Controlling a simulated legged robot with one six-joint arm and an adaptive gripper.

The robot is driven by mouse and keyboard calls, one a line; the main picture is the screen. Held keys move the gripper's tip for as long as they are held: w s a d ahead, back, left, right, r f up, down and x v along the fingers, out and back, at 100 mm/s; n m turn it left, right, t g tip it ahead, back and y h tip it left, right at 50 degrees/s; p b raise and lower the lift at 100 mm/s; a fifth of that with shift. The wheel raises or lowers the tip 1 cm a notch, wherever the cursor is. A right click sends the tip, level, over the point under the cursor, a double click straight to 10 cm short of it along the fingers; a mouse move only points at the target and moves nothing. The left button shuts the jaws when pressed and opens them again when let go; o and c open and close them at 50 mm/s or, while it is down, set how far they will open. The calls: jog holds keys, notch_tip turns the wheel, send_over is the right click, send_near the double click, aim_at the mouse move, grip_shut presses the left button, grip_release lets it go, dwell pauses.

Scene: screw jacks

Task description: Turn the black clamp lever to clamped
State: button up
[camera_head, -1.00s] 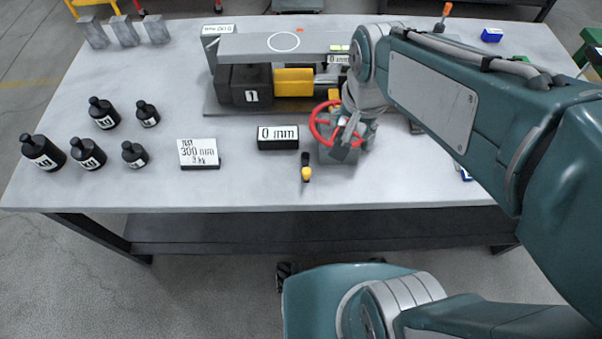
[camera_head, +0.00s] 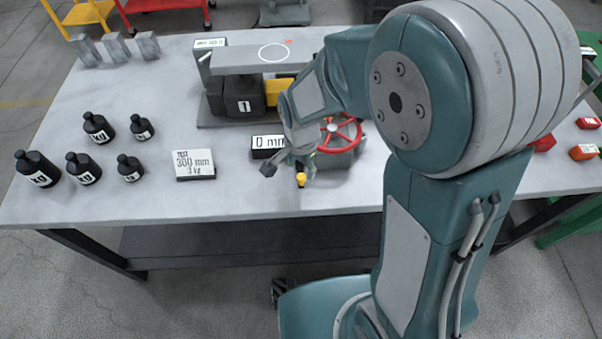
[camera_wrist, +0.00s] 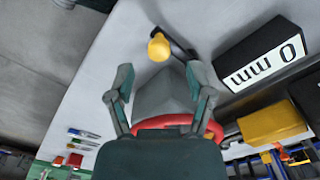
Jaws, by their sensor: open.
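The black clamp lever (camera_wrist: 175,38) has a yellow knob (camera_wrist: 159,47) and shows at the top middle of the wrist view, just beyond my fingertips. In the head view the yellow knob (camera_head: 301,181) is near the table's front edge, and my gripper hides most of the lever. My gripper (camera_head: 290,170) is above it, fingers pointing down. In the wrist view my gripper (camera_wrist: 159,79) is open, with nothing held between its fingers. I cannot tell whether a finger touches the lever.
A red handwheel (camera_head: 350,130) is right of my gripper and close under it in the wrist view. The black "0 mm" block (camera_head: 266,143) is behind left. A white "300 mm" sign (camera_head: 194,164) and several black weights (camera_head: 83,170) stand left. The front strip of table is clear.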

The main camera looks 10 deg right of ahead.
aim_at(301, 176)
jog(key=shift+f, duration=1.85)
jog(key=shift+c, duration=0.4)
grip_shut()
